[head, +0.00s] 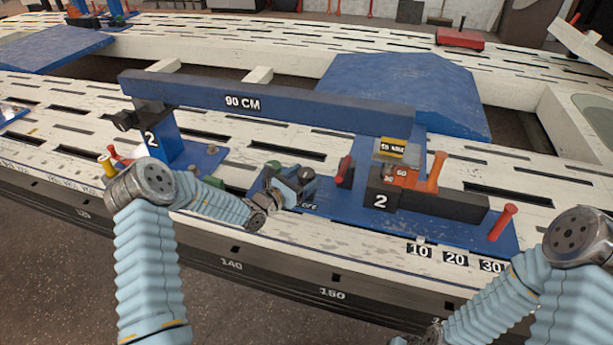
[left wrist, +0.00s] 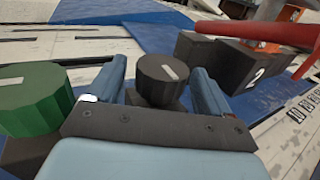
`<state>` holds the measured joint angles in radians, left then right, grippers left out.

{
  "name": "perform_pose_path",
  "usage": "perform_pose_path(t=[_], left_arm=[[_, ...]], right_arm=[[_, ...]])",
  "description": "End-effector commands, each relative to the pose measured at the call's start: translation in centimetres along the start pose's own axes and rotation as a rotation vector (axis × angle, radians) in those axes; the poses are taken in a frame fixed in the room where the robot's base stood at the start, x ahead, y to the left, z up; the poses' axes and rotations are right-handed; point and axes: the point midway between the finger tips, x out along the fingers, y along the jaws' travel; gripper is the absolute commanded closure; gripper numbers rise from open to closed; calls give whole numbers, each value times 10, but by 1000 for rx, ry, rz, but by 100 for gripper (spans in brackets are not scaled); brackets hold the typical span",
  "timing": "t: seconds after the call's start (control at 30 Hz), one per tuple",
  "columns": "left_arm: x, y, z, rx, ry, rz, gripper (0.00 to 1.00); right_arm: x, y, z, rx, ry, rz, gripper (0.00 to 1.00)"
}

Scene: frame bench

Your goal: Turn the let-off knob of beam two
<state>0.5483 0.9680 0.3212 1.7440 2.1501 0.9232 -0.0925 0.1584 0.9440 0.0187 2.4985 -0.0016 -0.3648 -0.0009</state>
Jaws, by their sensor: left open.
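Beam two (head: 265,100) is the long blue bar marked 90 CM, on blue stands marked 2. A round dark knob with a white index bar (left wrist: 162,70) sits on a dark block below it; it also shows in the head view (head: 307,173). My left gripper (head: 294,187) is at this knob. In the left wrist view its open fingers (left wrist: 157,92) stand on both sides of the knob, with visible gaps. A green knob with a pale bar (left wrist: 30,98) is left of the fingers. My right gripper is outside the frame.
A red lever (head: 345,171) stands right of the dark knob. Further right are an orange handle (head: 437,170), a black block (head: 382,191) and a red peg (head: 502,222). The blue beam runs above and behind. The slotted white bench (head: 350,240) is bare in front.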

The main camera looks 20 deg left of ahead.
Motion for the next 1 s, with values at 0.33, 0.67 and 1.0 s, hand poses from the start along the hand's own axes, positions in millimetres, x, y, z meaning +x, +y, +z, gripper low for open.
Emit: perform_pose_path(t=[0.33,0.67,1.0], left_arm=[[11,0,0,-1,1,0,20],[10,0,0,0,1,0,60],[10,-1,0,-1,2,24,71]], right_arm=[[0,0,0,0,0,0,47],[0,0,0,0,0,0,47],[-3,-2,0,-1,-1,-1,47]])
